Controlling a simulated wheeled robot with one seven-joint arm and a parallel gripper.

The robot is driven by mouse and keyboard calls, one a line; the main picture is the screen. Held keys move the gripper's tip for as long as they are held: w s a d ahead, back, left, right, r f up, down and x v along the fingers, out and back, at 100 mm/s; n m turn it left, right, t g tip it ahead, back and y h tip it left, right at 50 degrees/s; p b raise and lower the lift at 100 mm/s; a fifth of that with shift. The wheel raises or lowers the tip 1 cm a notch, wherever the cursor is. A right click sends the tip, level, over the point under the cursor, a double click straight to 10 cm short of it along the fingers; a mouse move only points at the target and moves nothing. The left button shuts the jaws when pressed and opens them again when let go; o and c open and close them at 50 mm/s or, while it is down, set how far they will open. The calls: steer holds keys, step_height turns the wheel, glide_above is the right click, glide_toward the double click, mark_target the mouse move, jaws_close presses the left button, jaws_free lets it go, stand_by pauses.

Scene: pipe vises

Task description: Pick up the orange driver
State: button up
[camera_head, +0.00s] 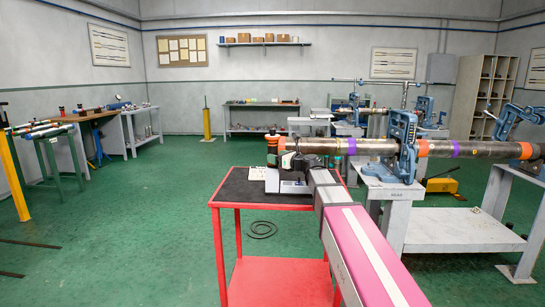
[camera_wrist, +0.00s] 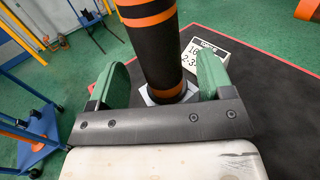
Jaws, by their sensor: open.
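The driver (camera_wrist: 155,45) is a black cylinder with orange bands. In the wrist view it stands between the two green fingers of my gripper (camera_wrist: 163,70), with a gap on each side. Its lower end meets a pale base on a dark mat. In the head view the orange-topped driver (camera_head: 272,139) shows above the red cart, just left of my gripper (camera_head: 286,160). My gripper is open. My arm partly hides the contact area in the head view.
The red cart (camera_head: 262,207) has a black mat and a white card (camera_wrist: 203,52) beside the driver. A banded pipe (camera_head: 470,149) in a blue vise (camera_head: 403,140) runs close behind and right. Green floor (camera_head: 140,210) is free at left.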

mark_target(273, 132)
steer(key=x, duration=0.3)
steer(key=c, duration=1.3)
step_height(273, 132, up, 10)
steer(key=shift+r, duration=0.2)
steer(key=shift+r, duration=1.6)
